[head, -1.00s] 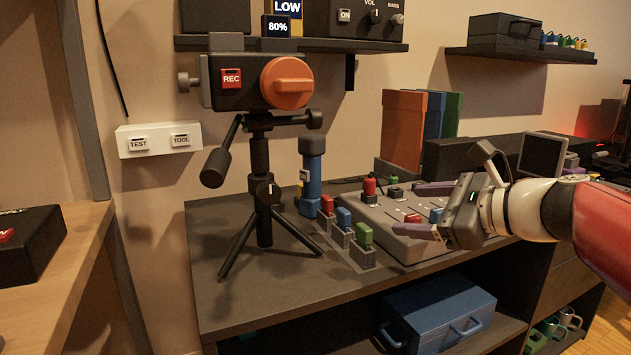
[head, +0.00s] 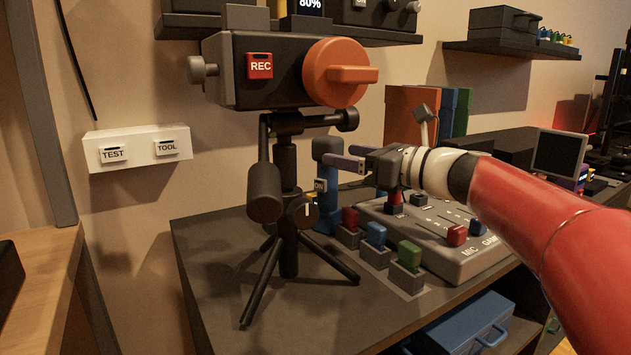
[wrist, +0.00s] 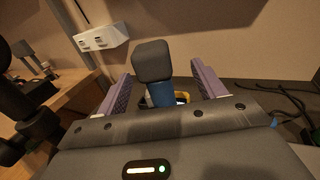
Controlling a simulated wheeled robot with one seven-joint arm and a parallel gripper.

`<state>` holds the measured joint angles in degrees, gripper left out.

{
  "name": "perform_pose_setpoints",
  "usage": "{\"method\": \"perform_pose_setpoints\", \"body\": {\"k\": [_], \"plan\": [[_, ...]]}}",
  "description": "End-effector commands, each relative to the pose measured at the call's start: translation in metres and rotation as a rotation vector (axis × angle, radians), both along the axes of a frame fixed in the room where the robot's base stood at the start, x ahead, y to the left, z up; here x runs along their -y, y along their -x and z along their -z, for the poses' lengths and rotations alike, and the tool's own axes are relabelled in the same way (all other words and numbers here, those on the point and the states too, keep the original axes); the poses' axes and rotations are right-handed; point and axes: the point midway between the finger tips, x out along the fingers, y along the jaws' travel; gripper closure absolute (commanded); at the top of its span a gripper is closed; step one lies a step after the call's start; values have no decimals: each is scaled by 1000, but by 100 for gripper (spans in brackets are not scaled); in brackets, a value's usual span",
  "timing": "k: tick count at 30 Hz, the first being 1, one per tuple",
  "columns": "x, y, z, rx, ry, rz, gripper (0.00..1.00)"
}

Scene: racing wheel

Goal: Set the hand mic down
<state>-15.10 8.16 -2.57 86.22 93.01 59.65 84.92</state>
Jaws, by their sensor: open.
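A blue upright cylinder with a darker squarish head and a small switch, which looks like the hand mic (head: 325,203), stands on the desk behind the tripod. In the wrist view the hand mic (wrist: 161,94) shows between the fingers, its dark head toward me. My gripper (head: 340,158) is open, with its purple fingers level with the mic's upper part. Wall shows between each finger and the mic in the wrist view, so I see no grip. The mic's base is partly hidden by the tripod and coloured switches.
A camera (head: 268,75) on a black tripod (head: 287,225) stands close left of the mic. Red, blue and green switches (head: 378,235) stand in front. A grey mixer (head: 450,250) lies under my arm. The desk's front left (head: 215,285) is bare.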

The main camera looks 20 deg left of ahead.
Motion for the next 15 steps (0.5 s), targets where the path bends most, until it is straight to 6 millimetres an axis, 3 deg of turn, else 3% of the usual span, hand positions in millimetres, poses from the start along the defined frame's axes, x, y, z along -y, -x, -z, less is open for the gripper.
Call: {"method": "perform_pose_setpoints", "body": {"k": [15], "plan": [[-63, -12, 3, 0, 1, 0, 31]]}}
